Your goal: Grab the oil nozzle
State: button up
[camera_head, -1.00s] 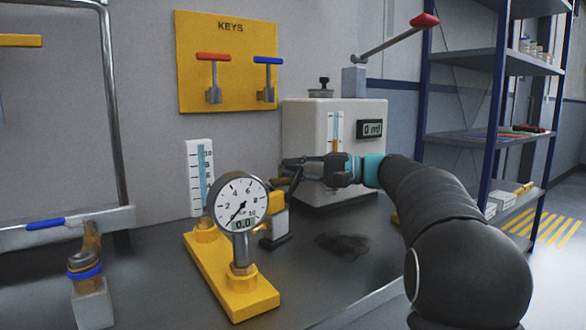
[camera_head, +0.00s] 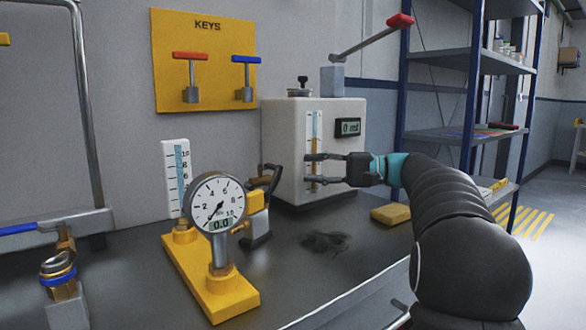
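The likely oil nozzle is a yellow piece with a black curved handle (camera_head: 270,183), standing on the bench just behind and right of the round pressure gauge. The gauge partly hides it. My gripper (camera_head: 309,170) is to the right of it, in front of the white dispenser's sight tube. Its two dark fingers point left and are spread apart, with nothing between them. A gap shows between the fingertips and the black handle.
The round gauge (camera_head: 216,203) stands on a yellow base (camera_head: 232,300). The white dispenser (camera_head: 285,140) is behind my gripper. A dark smudge (camera_head: 325,242) and a yellow block (camera_head: 391,214) lie on the bench. Its front right is clear.

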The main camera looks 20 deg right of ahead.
aim_at(254, 225)
jog(key=k, duration=1)
